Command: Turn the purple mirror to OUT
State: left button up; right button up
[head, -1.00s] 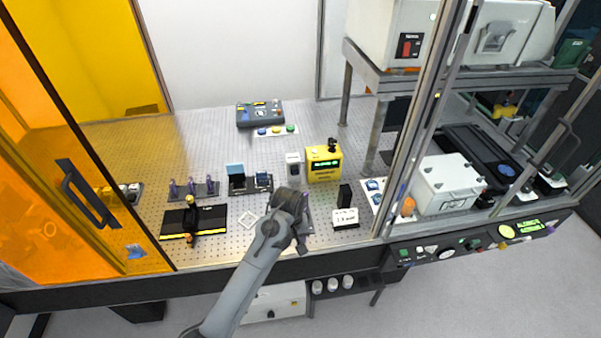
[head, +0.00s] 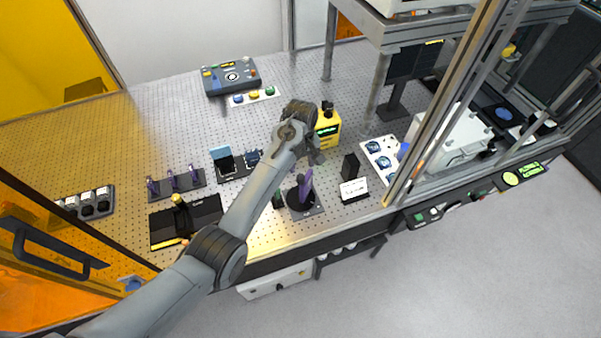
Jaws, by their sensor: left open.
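A purple mirror (head: 306,184) stands upright on a round black base (head: 299,201) near the front edge of the perforated bench. It is seen nearly edge-on, and any IN or OUT marking is too small to read. My left gripper (head: 317,157) is open, just behind and above the mirror in the head view, in front of the yellow box. It appears apart from the mirror. My left arm passes close to the left of the mirror. My right gripper is not in view.
A yellow box (head: 328,128) stands behind the mirror. A black block (head: 350,167) and a white label card (head: 354,189) stand right of it. Several small purple-topped mounts (head: 174,181) stand at left. A glass door frame (head: 440,110) bounds the right.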

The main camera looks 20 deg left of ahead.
aim_at(301, 177)
pick_arm(q)
notch_tip(301, 177, down, 7)
jog(key=shift+f, duration=0.15)
dwell(0.4)
grip_shut()
